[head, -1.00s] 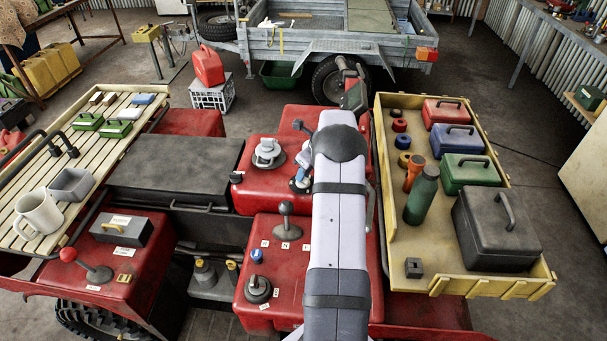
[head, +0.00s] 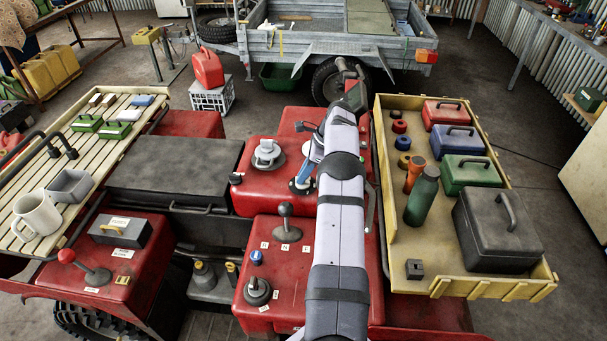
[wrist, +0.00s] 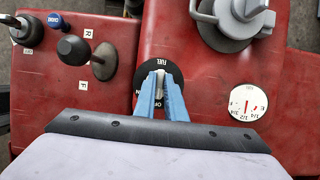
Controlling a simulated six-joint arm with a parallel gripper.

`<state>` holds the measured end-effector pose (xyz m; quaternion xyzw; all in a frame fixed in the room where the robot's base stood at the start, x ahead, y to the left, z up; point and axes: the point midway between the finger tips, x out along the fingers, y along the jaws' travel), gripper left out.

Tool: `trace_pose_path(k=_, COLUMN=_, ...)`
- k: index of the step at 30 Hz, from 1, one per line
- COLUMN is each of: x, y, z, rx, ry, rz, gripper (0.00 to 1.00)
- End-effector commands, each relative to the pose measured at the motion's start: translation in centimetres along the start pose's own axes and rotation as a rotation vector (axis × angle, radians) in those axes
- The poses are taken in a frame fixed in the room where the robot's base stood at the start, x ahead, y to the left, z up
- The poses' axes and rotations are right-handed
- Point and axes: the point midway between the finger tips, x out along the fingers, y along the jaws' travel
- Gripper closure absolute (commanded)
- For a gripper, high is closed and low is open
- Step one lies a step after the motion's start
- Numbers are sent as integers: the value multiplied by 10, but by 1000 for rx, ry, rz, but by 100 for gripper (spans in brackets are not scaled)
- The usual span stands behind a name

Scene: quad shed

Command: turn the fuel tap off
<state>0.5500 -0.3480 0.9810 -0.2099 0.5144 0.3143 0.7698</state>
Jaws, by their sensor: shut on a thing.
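The fuel tap (wrist: 160,78) shows in the wrist view as a pale lever on a round black plate marked FUEL, on the red bodywork. My gripper (wrist: 160,84) has its two blue fingers on either side of the lever, shut on it. The lever lies roughly up and down in that view. Lettering at the lower side of the plate is partly covered by the fingers. In the head view my gripper (head: 301,186) reaches down to the red tank, and the tap is mostly hidden behind it.
The grey fuel cap (wrist: 237,15) and a round white gauge (wrist: 247,103) lie right of the tap in the wrist view. A gear lever (head: 286,222) stands nearer on the red panel. A yellow tray (head: 420,262) with boxes and bottles is at the right.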

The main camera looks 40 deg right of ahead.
Motion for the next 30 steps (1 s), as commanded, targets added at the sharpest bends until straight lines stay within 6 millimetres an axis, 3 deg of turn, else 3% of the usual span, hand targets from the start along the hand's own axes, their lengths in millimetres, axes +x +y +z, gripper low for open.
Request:
trace_pose_path(k=14, x=0, y=0, z=0, rx=-10, ry=0, rz=3, gripper=100)
trace_pose_path(k=15, x=0, y=0, z=0, rx=-10, ry=0, rz=3, gripper=80)
trace_pose_path(k=17, x=0, y=0, z=0, rx=-10, ry=0, rz=3, gripper=71)
trace_pose_path(k=30, x=-8, y=-1, z=-1, rx=-10, ry=0, rz=1, gripper=71)
